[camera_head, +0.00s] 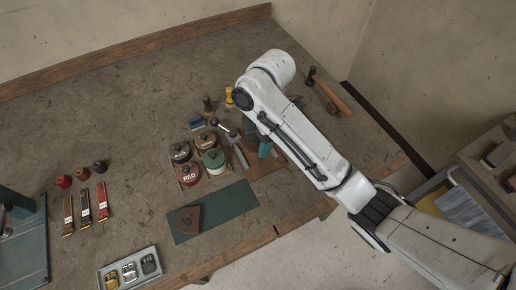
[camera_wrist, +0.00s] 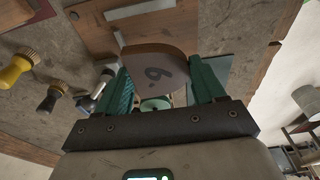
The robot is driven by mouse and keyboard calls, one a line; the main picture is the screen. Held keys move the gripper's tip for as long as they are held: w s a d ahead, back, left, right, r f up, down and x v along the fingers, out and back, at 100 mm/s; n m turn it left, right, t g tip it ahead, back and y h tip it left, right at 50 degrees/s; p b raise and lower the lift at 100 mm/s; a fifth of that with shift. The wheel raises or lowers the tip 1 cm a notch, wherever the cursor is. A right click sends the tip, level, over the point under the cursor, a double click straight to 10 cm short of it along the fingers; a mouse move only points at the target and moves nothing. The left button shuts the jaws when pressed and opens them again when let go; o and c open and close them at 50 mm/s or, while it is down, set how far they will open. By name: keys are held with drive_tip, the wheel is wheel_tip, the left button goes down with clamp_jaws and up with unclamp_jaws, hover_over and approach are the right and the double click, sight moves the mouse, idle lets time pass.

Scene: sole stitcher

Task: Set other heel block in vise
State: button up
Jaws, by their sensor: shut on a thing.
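In the head view my gripper (camera_head: 265,148) is mostly hidden under my arm, over a brown board (camera_head: 268,166) near the bench front, and the held block cannot be made out. Another brown heel block (camera_head: 187,220) with a dark mark lies on the green mat (camera_head: 232,203). I cannot pick out the vise with certainty in either view.
Several round tins, one red-labelled (camera_head: 189,174), stand just left of my gripper. A hammer (camera_head: 330,92) lies at the right. A metal tray of buckles (camera_head: 130,270), straps (camera_head: 86,207) and spools (camera_head: 82,173) are at the left. Bench between spools and tins is clear.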

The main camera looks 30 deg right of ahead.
sight(258, 144)
drive_tip(key=shift+w+d+f+b, duration=0.2)
drive_tip(key=shift+w+f+b, duration=0.15)
drive_tip(key=shift+f, duration=0.1)
drive_tip(key=shift+w+d+f+b, duration=0.15)
drive_tip(key=shift+w+f+b, duration=0.15)
drive_tip(key=shift+f, duration=1.65)
drive_tip(key=shift+f, duration=0.1)
drive_tip(key=shift+f, duration=0.35)
drive_tip(key=shift+s+f, duration=0.1)
drive_tip(key=shift+f, duration=0.05)
drive_tip(key=o, duration=1.1)
drive_tip(key=shift+f, duration=0.15)
drive_tip(key=shift+o, duration=0.2)
